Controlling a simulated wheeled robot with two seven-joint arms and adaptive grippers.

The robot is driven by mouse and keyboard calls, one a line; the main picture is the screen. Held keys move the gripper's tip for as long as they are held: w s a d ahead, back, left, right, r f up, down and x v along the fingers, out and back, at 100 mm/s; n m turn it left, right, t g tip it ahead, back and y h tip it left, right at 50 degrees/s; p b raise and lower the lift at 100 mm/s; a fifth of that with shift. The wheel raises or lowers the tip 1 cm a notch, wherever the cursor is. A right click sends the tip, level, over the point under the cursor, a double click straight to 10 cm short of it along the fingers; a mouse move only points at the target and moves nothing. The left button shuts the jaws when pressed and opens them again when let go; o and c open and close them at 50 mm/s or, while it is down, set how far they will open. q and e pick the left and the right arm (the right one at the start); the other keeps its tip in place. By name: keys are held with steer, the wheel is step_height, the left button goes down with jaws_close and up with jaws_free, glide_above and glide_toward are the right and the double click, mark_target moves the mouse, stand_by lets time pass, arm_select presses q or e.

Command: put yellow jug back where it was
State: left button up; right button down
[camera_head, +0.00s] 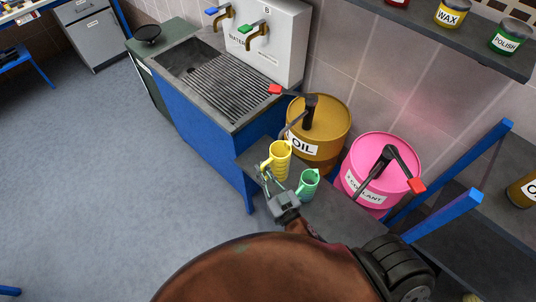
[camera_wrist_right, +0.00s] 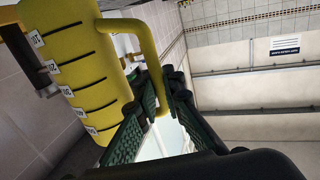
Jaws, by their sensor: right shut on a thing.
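The yellow jug (camera_head: 280,158) is upright in the head view, at the low dark bench (camera_head: 340,225) in front of the oil drum (camera_head: 325,122). I cannot tell whether its base touches the bench. My right gripper (camera_head: 266,178) is shut on the jug's handle. In the right wrist view the yellow jug (camera_wrist_right: 72,62) fills the left side, with graduation marks and labels on its wall. Its handle runs down between the fingertips of the right gripper (camera_wrist_right: 155,98). My left gripper is not in view.
A green jug (camera_head: 308,184) stands on the bench, close to the right of the yellow jug. Behind are the pink coolant drum (camera_head: 362,182) with a pump and a sink (camera_head: 235,88) with taps. A blue-framed shelf (camera_head: 460,212) borders the right.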

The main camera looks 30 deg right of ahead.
steer(key=w+f+n+y+b, duration=0.1)
steer(key=w+f+b, duration=0.25)
steer(key=w, duration=0.75)
steer(key=w+f+y+b, duration=0.1)
steer(key=w+f+b, duration=0.3)
steer(key=w, duration=0.8)
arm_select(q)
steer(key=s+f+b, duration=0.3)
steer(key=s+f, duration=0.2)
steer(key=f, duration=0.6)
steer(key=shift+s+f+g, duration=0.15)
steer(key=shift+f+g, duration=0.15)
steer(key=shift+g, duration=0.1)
arm_select(e)
step_height(320, 180, down, 11)
steer(key=shift+w+d, duration=0.25)
steer(key=shift+f, duration=0.2)
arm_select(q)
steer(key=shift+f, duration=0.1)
arm_select(e)
steer(key=c, duration=2)
jaws_free()
steer(key=shift+c, duration=0.2)
steer(key=shift+r, duration=0.1)
